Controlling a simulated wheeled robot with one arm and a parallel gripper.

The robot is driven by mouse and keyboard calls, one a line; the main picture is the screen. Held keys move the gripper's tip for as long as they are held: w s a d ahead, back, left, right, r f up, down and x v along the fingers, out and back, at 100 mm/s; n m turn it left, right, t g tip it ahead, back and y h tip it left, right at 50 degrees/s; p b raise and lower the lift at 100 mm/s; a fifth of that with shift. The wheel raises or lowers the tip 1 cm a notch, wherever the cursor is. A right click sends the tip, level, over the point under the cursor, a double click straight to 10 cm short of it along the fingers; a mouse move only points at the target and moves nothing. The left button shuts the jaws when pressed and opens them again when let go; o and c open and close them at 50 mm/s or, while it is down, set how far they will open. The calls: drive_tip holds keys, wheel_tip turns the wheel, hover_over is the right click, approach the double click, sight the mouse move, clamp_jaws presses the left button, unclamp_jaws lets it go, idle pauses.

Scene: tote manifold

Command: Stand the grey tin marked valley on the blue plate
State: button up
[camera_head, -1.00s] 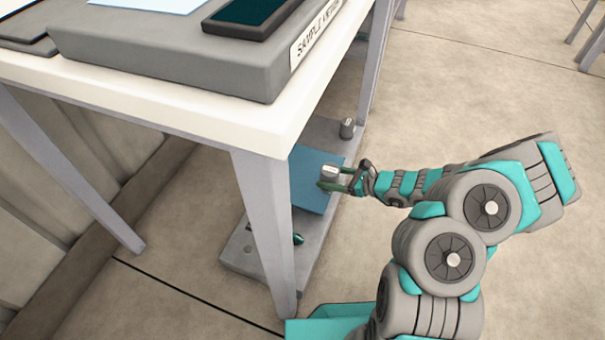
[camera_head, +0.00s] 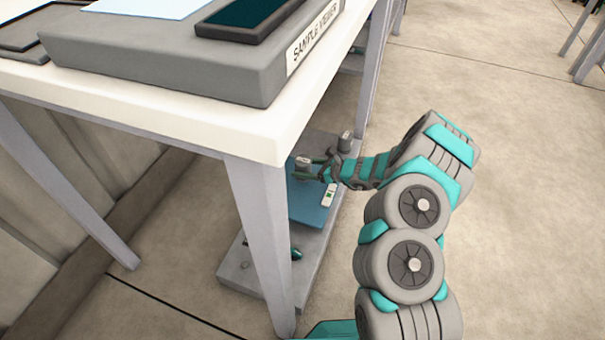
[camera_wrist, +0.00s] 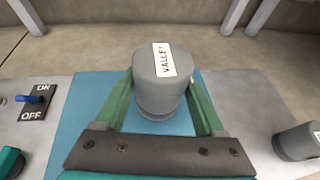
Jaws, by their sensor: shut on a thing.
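The grey tin marked VALLEY (camera_wrist: 160,75) is upright between the two green fingers of my gripper (camera_wrist: 160,100). My gripper is shut on it. In the head view the tin (camera_head: 303,164) is at the tip of my gripper (camera_head: 310,171), over the far part of the blue plate (camera_head: 312,210). In the wrist view the blue plate (camera_wrist: 85,100) spreads behind and to both sides of the tin. I cannot tell whether the tin's base touches the plate. The near table leg hides part of the plate's left side in the head view.
The plate lies on a low grey shelf (camera_head: 262,283) under a white table (camera_head: 180,122). Another grey tin (camera_wrist: 298,142) stands to the right of the plate. A blue ON/OFF switch (camera_wrist: 38,98) and a green part (camera_wrist: 10,162) are on the left. A small white-and-green item (camera_head: 328,195) shows at the plate.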

drive_tip(key=shift+w+a, duration=0.25)
drive_tip(key=shift+w, duration=0.2)
wheel_tip(320, 180, down, 4)
drive_tip(key=shift+r+b, duration=0.25)
drive_tip(key=shift+b, duration=0.05)
drive_tip(key=o, duration=1.5)
